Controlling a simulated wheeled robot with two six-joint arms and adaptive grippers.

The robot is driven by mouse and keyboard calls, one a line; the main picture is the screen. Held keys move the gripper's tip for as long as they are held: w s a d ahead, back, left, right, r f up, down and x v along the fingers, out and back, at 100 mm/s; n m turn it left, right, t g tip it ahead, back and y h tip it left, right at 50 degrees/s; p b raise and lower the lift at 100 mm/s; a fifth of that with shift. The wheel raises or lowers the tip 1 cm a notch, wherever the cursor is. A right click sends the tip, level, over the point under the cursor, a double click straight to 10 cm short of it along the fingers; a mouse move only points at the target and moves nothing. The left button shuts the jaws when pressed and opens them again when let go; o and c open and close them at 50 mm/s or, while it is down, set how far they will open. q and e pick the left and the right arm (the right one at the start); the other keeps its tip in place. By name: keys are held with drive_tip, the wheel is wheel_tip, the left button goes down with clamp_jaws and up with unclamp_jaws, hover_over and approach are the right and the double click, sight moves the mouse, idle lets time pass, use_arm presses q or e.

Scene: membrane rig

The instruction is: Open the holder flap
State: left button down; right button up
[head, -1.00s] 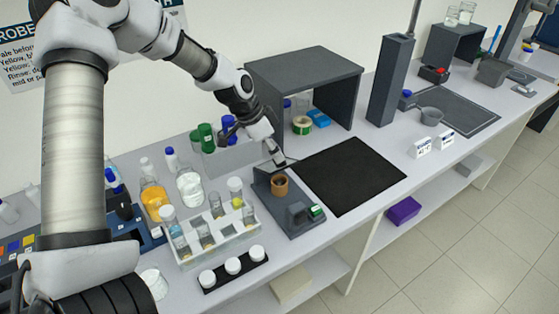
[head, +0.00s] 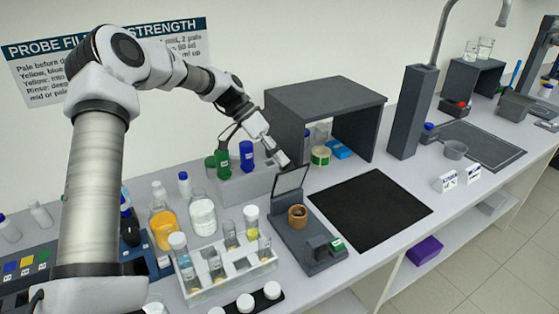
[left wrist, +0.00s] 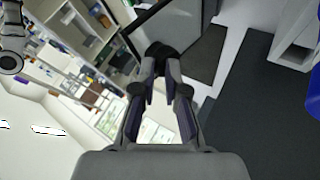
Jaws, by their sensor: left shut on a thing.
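The holder (head: 316,255) is a dark grey rig on the bench with a tan ring-shaped cup (head: 298,217) on it. Its flap (head: 290,180), a thin dark-framed panel, stands raised at the holder's back edge. My left gripper (head: 284,161) is at the flap's top edge and shut on it. In the left wrist view the left gripper (left wrist: 162,55) has its fingertips together on the dark edge of the flap (left wrist: 160,18). My right gripper is not in view.
A black mat (head: 370,208) lies right of the holder, and a grey open shelf box (head: 330,105) stands behind it. A tube rack (head: 228,272) and bottles (head: 203,215) crowd the left.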

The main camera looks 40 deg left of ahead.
use_arm(q)
drive_tip(key=shift+s+a+f, duration=0.1)
drive_tip(key=shift+a+f, duration=0.05)
drive_tip(key=shift+f, duration=0.45)
drive_tip(key=shift+s+a+f, duration=0.1)
drive_tip(key=shift+f, duration=0.45)
drive_tip(key=c, duration=1.4)
unclamp_jaws()
drive_tip(key=shift+c, duration=0.2)
drive_tip(key=o, duration=0.7)
drive_tip(key=shift+w+a+f, duration=0.35)
drive_tip(key=shift+w+f, duration=0.25)
drive_tip(key=shift+w, duration=0.25)
drive_tip(key=shift+o, duration=0.5)
drive_tip(key=shift+w+a+f, duration=0.1)
drive_tip(key=shift+w+a, duration=0.05)
drive_tip(key=shift+a, duration=0.05)
drive_tip(key=shift+c, duration=0.4)
drive_tip(key=shift+s+d+r, duration=0.25)
drive_tip(key=shift+s+r, duration=0.1)
drive_tip(key=shift+r, duration=0.1)
drive_tip(key=shift+w+a, duration=0.1)
